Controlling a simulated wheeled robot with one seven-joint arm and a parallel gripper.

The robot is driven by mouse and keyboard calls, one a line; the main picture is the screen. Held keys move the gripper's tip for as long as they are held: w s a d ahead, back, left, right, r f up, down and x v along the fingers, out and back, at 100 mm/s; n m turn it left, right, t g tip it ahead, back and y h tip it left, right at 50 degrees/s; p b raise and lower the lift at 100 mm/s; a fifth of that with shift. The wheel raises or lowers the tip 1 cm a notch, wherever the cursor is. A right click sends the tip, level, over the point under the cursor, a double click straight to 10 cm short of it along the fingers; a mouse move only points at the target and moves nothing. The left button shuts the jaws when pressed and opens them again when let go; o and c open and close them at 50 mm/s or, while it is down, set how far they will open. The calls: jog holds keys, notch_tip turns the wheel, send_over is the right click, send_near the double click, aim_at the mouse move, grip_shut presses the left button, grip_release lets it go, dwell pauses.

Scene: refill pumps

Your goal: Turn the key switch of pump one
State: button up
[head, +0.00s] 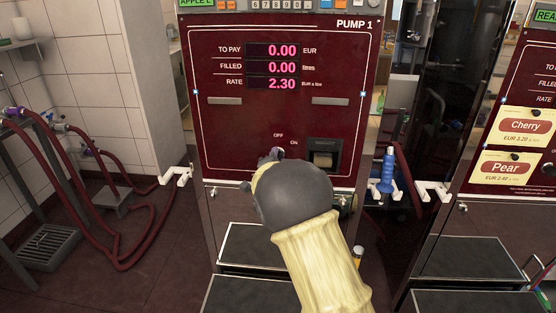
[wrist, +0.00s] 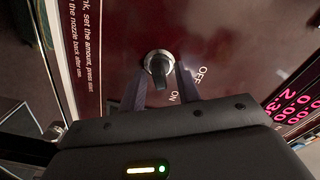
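Pump one (head: 215,130) is a dark red panel marked PUMP 1, with lit TO PAY, FILLED and RATE readouts. Its key switch (wrist: 159,64) shows in the wrist view as a silver ring with a dark grip, beside OFF and ON labels. In the head view my arm hides the switch; only the labels show above it. My gripper (wrist: 158,92) is open in the wrist view, with one dark finger on each side of the switch and gaps between. I cannot tell which label the grip points to. In the head view, my gripper (head: 268,156) is at the panel's lower middle.
A dark slot box (head: 323,154) sits right of the labels. A blue nozzle (head: 388,172) hangs on a white holder to the right. A second pump (head: 522,90) with Cherry and Pear cards stands at far right. Red hoses (head: 125,240) lie at left.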

grip_shut()
jog(key=shift+n, duration=0.4)
jog(key=n+p, duration=0.1)
jog(key=n, duration=0.4)
jog(key=n+p, duration=0.1)
jog(key=n, duration=0.2)
jog(key=shift+a+n, duration=0.15)
jog(key=shift+n, duration=0.15)
jog(key=shift+n+p, duration=0.65)
jog(key=shift+n, duration=0.75)
grip_release()
